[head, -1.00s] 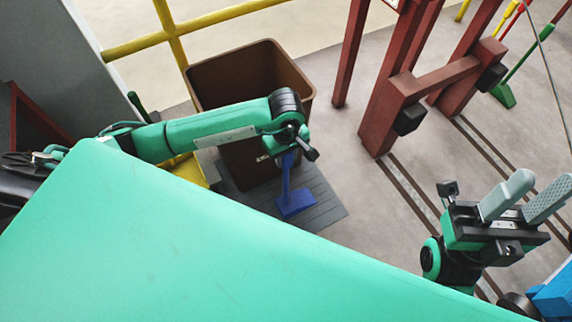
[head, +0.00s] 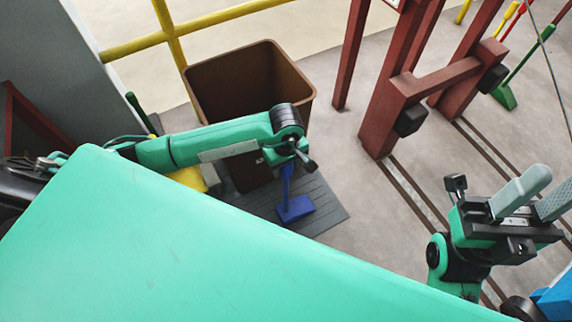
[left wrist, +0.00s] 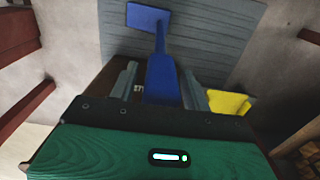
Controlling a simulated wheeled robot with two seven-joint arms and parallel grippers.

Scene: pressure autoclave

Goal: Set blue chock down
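The blue chock (head: 295,209) has a flat foot and an upright handle. In the head view its foot appears to rest on the grey ribbed mat (head: 328,212), in front of the brown bin. My left gripper (head: 287,166) points down over the handle, its fingers mostly hidden behind the wrist. In the left wrist view the blue handle (left wrist: 162,78) stands between the two fingers, with a narrow gap on each side, so the gripper looks open around it. My right gripper (head: 533,203) is open and empty at the right, far from the chock.
The brown bin (head: 243,73) stands close behind my left arm. A yellow object (head: 190,178) lies on the mat beside it, also in the left wrist view (left wrist: 228,103). A yellow railing (head: 175,43) is behind. Red frame posts (head: 384,130) stand to the right; floor between is clear.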

